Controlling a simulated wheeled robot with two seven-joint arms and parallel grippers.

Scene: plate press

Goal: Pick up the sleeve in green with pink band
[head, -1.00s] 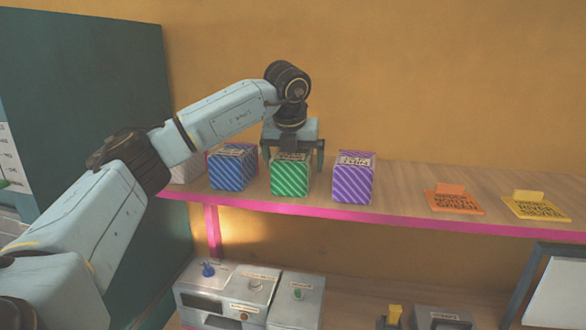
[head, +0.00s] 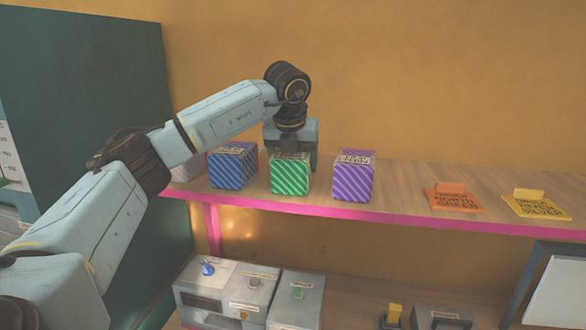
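The green sleeve (head: 290,176) is a box with pale diagonal stripes, upright on the upper shelf between a blue striped one and a purple striped one. I cannot make out a pink band on it. My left gripper (head: 291,155) points down over the green sleeve from above and behind. Its fingers are close against the sleeve's left and right sides, and it looks shut on it. The sleeve still appears to rest on the shelf. The gripper hides part of the sleeve's top. My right gripper is not in view.
A blue striped sleeve (head: 233,168) stands close left and a purple striped sleeve (head: 353,177) close right. An orange plate (head: 455,198) and a yellow plate (head: 536,205) lie farther right on the shelf (head: 400,190). Grey machines (head: 235,290) stand below.

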